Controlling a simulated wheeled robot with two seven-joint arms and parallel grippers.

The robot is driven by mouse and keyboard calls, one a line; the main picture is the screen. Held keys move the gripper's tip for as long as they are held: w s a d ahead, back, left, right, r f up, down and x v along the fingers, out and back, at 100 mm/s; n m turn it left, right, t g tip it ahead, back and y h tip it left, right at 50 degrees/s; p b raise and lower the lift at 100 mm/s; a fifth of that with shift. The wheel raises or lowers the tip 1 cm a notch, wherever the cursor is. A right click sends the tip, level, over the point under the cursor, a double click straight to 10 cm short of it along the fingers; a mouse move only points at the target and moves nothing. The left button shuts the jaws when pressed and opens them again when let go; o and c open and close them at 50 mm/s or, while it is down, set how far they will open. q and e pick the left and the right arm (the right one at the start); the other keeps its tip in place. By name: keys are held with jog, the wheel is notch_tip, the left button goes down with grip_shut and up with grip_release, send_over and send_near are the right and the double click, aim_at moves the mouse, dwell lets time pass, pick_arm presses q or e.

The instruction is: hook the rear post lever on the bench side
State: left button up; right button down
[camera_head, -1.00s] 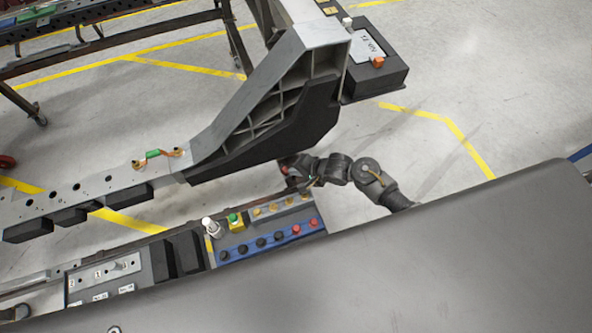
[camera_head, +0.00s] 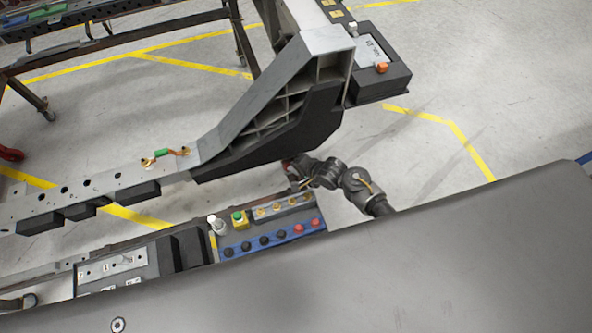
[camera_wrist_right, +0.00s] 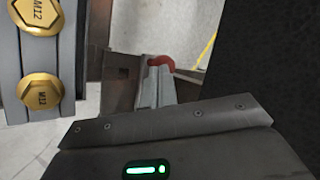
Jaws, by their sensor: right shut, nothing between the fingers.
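A red curved lever end (camera_wrist_right: 162,62) shows in the right wrist view, just past the tips of my right gripper (camera_wrist_right: 155,82). The grey fingers are shut with nothing between them. They are close to the red part; I cannot tell whether they touch it. In the head view my right gripper (camera_head: 291,174) is small and dark, under the chassis rail (camera_head: 225,135) and behind the bench-side control panel (camera_head: 270,240). A bit of red beside it is mostly hidden. The lever's base and post are not clearly seen. My left gripper is out of view.
Two brass M12 bolts (camera_wrist_right: 40,90) stand close at the left in the wrist view, and a dark surface (camera_wrist_right: 270,60) fills its right side. A black battery box (camera_head: 380,80) sits at the rail's upper end. Open floor lies to the right of the rail.

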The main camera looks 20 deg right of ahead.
jog(key=s+f+p+v, duration=0.1)
jog(key=p+v, duration=0.3)
jog(key=v, duration=0.9)
jog(key=shift+s+p, duration=0.35)
jog(key=shift+s, duration=0.2)
jog(key=shift+d+r, duration=0.1)
